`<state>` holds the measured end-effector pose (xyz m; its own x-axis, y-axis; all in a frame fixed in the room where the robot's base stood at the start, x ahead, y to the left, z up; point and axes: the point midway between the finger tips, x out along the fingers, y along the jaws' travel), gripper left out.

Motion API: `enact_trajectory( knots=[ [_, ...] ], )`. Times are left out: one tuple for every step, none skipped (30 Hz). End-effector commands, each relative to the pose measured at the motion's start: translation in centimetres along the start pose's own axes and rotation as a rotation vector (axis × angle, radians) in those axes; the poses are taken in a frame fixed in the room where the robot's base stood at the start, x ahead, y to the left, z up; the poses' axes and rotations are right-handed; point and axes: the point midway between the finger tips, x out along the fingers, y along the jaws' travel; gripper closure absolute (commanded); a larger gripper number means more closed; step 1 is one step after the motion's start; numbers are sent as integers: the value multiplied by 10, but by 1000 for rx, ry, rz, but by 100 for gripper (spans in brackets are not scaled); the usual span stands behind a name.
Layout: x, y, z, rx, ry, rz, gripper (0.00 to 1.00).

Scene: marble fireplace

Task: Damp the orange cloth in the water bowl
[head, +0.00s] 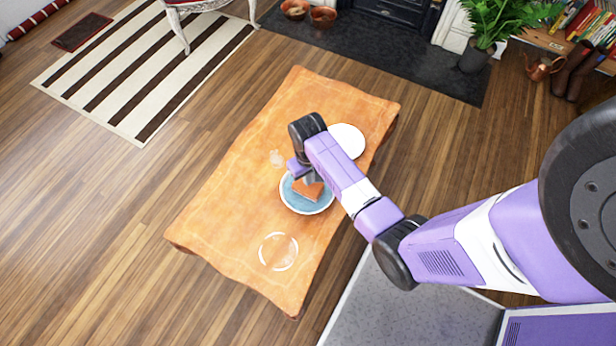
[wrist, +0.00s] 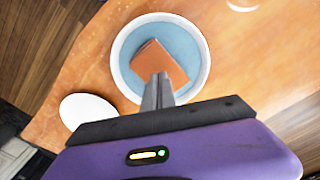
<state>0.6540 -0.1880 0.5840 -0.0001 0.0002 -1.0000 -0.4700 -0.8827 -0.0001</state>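The water bowl (head: 285,203) is white-rimmed with blue water and stands on the orange-brown wooden table. It also shows in the wrist view (wrist: 118,68). The folded orange cloth (head: 308,191) is inside the bowl's rim, and it shows in the wrist view (wrist: 160,62) against the water. How deep it sits is hard to tell. My gripper (wrist: 160,78) is over the bowl, pointing down, with its two fingers close together at the cloth's near edge. They appear shut on it. In the head view my gripper (head: 307,178) is partly hidden by the arm.
A white plate (head: 347,141) lies beside the bowl, partly behind my arm. A pale-rimmed round dish (head: 279,252) lies at the table's near end. A small pale item (head: 277,158) sits left of the bowl. The table's (head: 235,190) left side is clear.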

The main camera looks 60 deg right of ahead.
Motion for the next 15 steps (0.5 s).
enact_trajectory(
  knots=[
    [-8,0,0,-1,0,0,100],
    [-9,0,0,-1,0,0,100],
    [-12,0,0,-1,0,0,100],
    [-14,0,0,-1,0,0,100],
    [-16,0,0,-1,0,0,100],
    [-18,0,0,-1,0,0,100],
    [-20,0,0,-1,0,0,100],
    [-22,0,0,0,0,0,100],
    [-25,0,0,0,0,0,100],
    [-27,0,0,0,0,0,100],
    [-29,0,0,0,0,0,100],
    [-31,0,0,0,0,0,100],
    [-33,0,0,0,0,0,100],
    [-35,0,0,0,0,0,100],
    [-38,0,0,0,0,0,100]
  ],
)
